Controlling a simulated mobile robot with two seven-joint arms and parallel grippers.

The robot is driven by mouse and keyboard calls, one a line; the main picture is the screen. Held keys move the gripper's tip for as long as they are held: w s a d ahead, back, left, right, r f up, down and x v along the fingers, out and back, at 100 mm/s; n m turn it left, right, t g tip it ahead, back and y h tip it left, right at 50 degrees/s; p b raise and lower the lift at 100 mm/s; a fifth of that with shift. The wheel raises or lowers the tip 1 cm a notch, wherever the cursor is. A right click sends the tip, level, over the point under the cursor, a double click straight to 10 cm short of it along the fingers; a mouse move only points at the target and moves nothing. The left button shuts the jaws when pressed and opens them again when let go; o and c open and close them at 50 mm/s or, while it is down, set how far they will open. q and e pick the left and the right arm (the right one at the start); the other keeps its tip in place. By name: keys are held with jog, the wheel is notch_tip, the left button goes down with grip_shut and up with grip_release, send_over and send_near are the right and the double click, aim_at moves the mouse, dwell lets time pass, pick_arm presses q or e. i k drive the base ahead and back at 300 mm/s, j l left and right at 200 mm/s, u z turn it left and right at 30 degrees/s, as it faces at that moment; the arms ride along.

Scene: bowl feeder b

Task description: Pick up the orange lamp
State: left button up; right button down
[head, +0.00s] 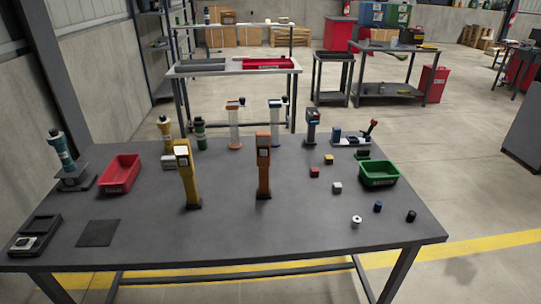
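An upright orange lamp (263,175) stands on the grey table (300,245), near the middle. It has a slim body, a blockier head with a pale face, and a dark foot. A similar yellow lamp (188,180) with a white face stands to its left, clearly apart from it. Neither of my grippers shows in the head view, so nothing is seen touching the orange lamp.
A red bin (120,173) is at the left and a green bin (379,174) at the right. Several small cubes and cylinders lie right of the lamp. Taller devices stand along the back edge.

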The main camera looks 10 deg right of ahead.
aim_at(263, 138)
jog(key=i+l, duration=0.25)
jog(key=i, duration=0.2)
jog(key=i+l, duration=0.3)
jog(key=i, duration=0.2)
jog(key=k+l, duration=0.15)
jog(key=k, duration=0.25)
